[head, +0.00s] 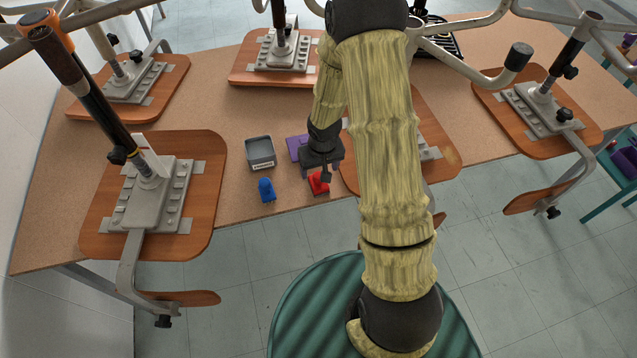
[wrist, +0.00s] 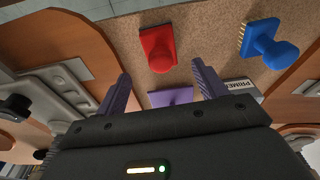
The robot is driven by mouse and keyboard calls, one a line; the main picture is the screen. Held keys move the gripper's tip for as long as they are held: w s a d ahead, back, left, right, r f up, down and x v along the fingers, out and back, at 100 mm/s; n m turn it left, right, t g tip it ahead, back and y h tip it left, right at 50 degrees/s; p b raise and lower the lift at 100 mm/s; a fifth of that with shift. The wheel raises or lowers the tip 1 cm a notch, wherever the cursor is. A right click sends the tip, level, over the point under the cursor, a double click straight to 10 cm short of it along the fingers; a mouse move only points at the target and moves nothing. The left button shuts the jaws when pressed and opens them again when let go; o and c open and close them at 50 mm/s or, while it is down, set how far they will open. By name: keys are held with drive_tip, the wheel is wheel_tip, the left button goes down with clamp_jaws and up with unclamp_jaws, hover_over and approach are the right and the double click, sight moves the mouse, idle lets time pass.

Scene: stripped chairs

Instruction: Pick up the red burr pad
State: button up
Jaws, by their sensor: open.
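The red burr pad (head: 318,183) lies on the table near its front edge, just below my gripper (head: 322,170) in the head view. In the wrist view the red pad (wrist: 158,48), with a rounded knob on it, lies beyond the fingertips, roughly in line with the gap between them. My gripper (wrist: 160,85) is open, its two fingers wide apart with nothing between them. The fingers do not touch the pad.
A blue pad (head: 266,189) with bristles lies to the left. A grey tray (head: 260,152) labelled PRIMER stands behind it. A purple item (head: 297,147) lies beside my gripper. Upturned stripped chairs (head: 150,195) crowd the table on both sides.

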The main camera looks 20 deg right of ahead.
sight(319, 176)
drive_tip(key=shift+w+f, duration=0.1)
drive_tip(key=shift+f, duration=0.55)
drive_tip(key=shift+f, duration=0.1)
drive_tip(key=shift+w+a+f+p, duration=0.1)
drive_tip(key=shift+f+p, duration=0.05)
drive_tip(key=shift+f, duration=1.1)
drive_tip(key=shift+w+a+f+p, duration=0.1)
drive_tip(key=shift+f+p, duration=0.05)
drive_tip(key=shift+f, duration=1.1)
drive_tip(key=c, duration=1.1)
drive_tip(key=shift+r, duration=0.1)
